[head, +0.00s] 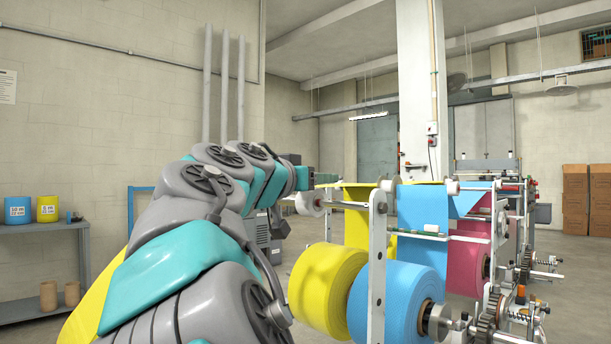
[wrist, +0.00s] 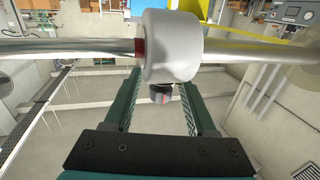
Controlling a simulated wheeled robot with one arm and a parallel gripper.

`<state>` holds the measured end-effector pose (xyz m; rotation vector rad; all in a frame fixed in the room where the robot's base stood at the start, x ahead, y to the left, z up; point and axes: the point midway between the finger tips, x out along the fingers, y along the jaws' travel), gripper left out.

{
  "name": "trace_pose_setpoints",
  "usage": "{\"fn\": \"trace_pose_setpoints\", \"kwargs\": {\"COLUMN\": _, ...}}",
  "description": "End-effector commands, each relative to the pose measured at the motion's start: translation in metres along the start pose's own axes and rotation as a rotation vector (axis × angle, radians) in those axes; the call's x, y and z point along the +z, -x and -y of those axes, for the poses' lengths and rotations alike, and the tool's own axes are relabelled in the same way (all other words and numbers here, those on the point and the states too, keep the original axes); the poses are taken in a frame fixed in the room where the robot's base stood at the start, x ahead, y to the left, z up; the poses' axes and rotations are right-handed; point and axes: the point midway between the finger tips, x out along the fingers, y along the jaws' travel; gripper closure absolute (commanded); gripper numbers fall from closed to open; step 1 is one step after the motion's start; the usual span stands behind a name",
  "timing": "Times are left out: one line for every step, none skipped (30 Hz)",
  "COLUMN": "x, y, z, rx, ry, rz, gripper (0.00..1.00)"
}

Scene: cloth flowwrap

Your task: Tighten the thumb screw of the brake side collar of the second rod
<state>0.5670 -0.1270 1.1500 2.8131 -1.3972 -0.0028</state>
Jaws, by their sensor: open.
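In the wrist view a pale, rounded collar (wrist: 172,48) sits on a shiny metal rod (wrist: 70,48) that crosses the picture. A red band shows on the rod at the collar's left edge. A small dark thumb screw (wrist: 160,94) sticks out below the collar, towards my wrist. My gripper (wrist: 161,82) is open, with one dark green finger on each side of the screw and a gap on both sides. The fingertips reach up to the collar and are partly hidden behind it.
A pink roll (head: 466,262) is farther back. A grey shelf (head: 40,228) stands at the left wall.

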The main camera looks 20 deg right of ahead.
Motion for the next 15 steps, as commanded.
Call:
{"fn": "trace_pose_setpoints", "kwargs": {"x": -0.0003, "y": -0.0059, "z": 0.0000, "rx": 0.001, "ry": 0.000, "rz": 0.001, "gripper": 0.44}}
{"fn": "trace_pose_setpoints", "kwargs": {"x": -0.0003, "y": -0.0081, "z": -0.0001, "rx": 0.001, "ry": 0.000, "rz": 0.001, "gripper": 0.44}}
{"fn": "trace_pose_setpoints", "kwargs": {"x": -0.0002, "y": -0.0101, "z": -0.0001, "rx": 0.000, "ry": -0.001, "rz": 0.000, "gripper": 0.44}}
{"fn": "trace_pose_setpoints", "kwargs": {"x": -0.0003, "y": -0.0111, "z": -0.0001, "rx": 0.000, "ry": -0.001, "rz": 0.000, "gripper": 0.44}}
{"fn": "trace_pose_setpoints", "kwargs": {"x": -0.0002, "y": -0.0116, "z": -0.0001, "rx": -0.001, "ry": -0.001, "rz": 0.000, "gripper": 0.44}}
{"fn": "trace_pose_setpoints", "kwargs": {"x": -0.0003, "y": -0.0118, "z": -0.0001, "rx": -0.001, "ry": -0.002, "rz": -0.001, "gripper": 0.44}}
{"fn": "trace_pose_setpoints", "kwargs": {"x": -0.0004, "y": -0.0117, "z": 0.0000, "rx": -0.001, "ry": -0.002, "rz": -0.001, "gripper": 0.44}}
{"fn": "trace_pose_setpoints", "kwargs": {"x": -0.0004, "y": -0.0115, "z": 0.0000, "rx": -0.001, "ry": -0.002, "rz": -0.001, "gripper": 0.44}}
{"fn": "trace_pose_setpoints", "kwargs": {"x": -0.0003, "y": -0.0115, "z": 0.0000, "rx": -0.001, "ry": -0.002, "rz": -0.001, "gripper": 0.44}}
{"fn": "trace_pose_setpoints", "kwargs": {"x": -0.0004, "y": -0.0114, "z": 0.0000, "rx": -0.001, "ry": -0.002, "rz": -0.001, "gripper": 0.44}}
{"fn": "trace_pose_setpoints", "kwargs": {"x": -0.0004, "y": -0.0114, "z": 0.0000, "rx": -0.001, "ry": -0.002, "rz": -0.001, "gripper": 0.45}}
{"fn": "trace_pose_setpoints", "kwargs": {"x": -0.0004, "y": -0.0113, "z": 0.0001, "rx": -0.002, "ry": -0.002, "rz": -0.001, "gripper": 0.49}}
{"fn": "trace_pose_setpoints", "kwargs": {"x": -0.0004, "y": -0.0113, "z": 0.0000, "rx": -0.002, "ry": -0.002, "rz": -0.001, "gripper": 0.53}}
{"fn": "trace_pose_setpoints", "kwargs": {"x": -0.0004, "y": -0.0113, "z": 0.0000, "rx": -0.002, "ry": -0.002, "rz": -0.001, "gripper": 0.56}}
{"fn": "trace_pose_setpoints", "kwargs": {"x": -0.0005, "y": -0.0112, "z": 0.0001, "rx": -0.002, "ry": -0.002, "rz": -0.001, "gripper": 0.60}}
